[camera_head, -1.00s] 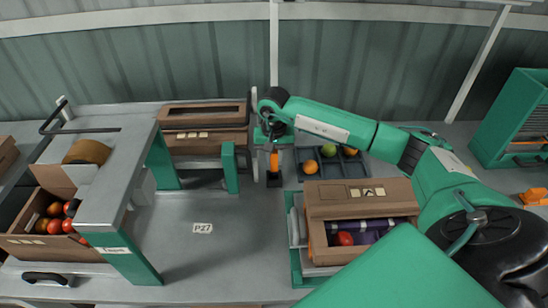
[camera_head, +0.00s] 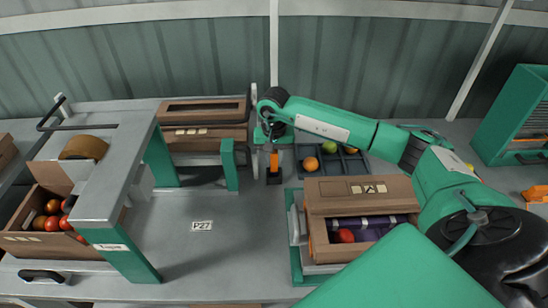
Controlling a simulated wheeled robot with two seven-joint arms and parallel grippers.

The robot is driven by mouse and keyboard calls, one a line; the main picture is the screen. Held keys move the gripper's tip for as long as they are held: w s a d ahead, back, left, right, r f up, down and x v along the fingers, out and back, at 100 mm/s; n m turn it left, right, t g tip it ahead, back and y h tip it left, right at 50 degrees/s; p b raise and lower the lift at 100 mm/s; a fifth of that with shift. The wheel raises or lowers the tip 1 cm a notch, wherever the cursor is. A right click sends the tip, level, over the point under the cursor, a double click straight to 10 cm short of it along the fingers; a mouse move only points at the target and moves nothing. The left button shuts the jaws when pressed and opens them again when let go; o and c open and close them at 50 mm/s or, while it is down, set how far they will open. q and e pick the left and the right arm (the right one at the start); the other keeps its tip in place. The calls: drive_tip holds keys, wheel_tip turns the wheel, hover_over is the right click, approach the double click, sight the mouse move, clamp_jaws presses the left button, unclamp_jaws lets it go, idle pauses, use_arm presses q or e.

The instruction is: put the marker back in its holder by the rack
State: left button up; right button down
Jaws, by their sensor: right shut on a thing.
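My right gripper (camera_head: 272,142) points down at the back of the bench and is shut on the orange marker (camera_head: 274,160). The marker stands upright under the fingers. Its lower end is at a small black holder (camera_head: 274,180) on the bench beside the rack's green post; I cannot tell how deep it sits in the holder. My left gripper is not in view.
A dark tray (camera_head: 340,175) with several fruits lies right of the holder. A green post (camera_head: 230,165) and stacked cardboard boxes (camera_head: 204,133) stand to the left. An open carton (camera_head: 330,191) is in front right. The bench by the P27 label (camera_head: 201,226) is clear.

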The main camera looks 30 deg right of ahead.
drive_tip(key=shift+f+b, duration=1)
drive_tip(key=shift+f, duration=0.15)
drive_tip(key=c, duration=1.2)
unclamp_jaws()
drive_tip(key=c, duration=0.3)
drive_tip(key=shift+r, duration=0.1)
drive_tip(key=shift+c, duration=0.2)
drive_tip(key=shift+r+p, duration=1.45)
drive_tip(key=shift+r, duration=2.05)
drive_tip(key=shift+f, duration=0.1)
